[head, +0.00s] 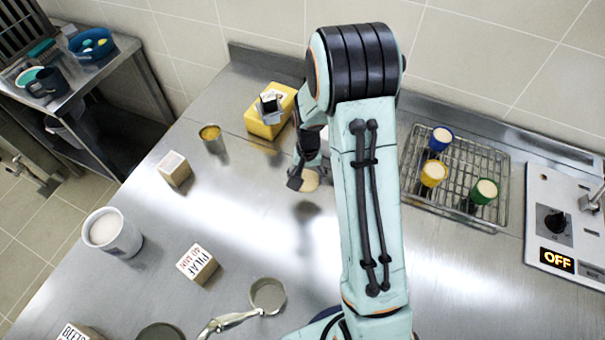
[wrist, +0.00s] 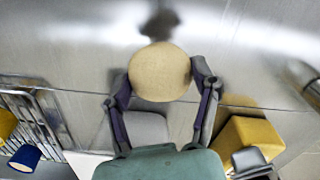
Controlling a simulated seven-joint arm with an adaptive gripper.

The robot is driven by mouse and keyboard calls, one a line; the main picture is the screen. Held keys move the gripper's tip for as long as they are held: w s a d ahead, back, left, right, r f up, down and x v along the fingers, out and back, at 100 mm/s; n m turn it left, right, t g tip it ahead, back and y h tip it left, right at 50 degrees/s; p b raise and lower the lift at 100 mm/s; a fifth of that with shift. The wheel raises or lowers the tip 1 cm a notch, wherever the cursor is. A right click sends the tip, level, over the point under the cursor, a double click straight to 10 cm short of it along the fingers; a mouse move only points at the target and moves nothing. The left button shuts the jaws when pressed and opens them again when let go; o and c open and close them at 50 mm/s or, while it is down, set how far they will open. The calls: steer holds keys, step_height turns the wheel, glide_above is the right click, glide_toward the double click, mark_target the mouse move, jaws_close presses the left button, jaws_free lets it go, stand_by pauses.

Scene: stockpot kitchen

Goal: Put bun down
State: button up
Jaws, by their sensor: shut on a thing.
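A round tan bun (head: 309,181) is in my gripper (head: 304,178), partly hidden by the gripper and arm in the head view. The wrist view shows the bun's full round face (wrist: 160,72) between the two fingers of my gripper (wrist: 160,80), one finger at each side. The gripper is shut on it. A dark shadow lies on the steel counter (head: 250,215) apart from the bun, so the bun appears held above the surface. The counter beneath looks bare.
A yellow box (head: 281,122) and a metal can (head: 212,140) stand behind and left. A wire rack (head: 462,195) with blue, yellow and green cups is right. A small carton (head: 174,168), white tub (head: 112,233), pilaf box (head: 198,265) and ladle (head: 268,293) stand left and front.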

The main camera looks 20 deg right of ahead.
mark_target(305, 170)
steer(key=w+f, duration=0.2)
steer(key=shift+w+d+f, duration=0.1)
steer(key=shift+d+f, duration=0.1)
steer(key=shift+f, duration=0.15)
steer(key=shift+w+f, duration=0.1)
steer(key=shift+f, duration=1.55)
steer(key=shift+f, duration=0.1)
steer(key=o, duration=1.1)
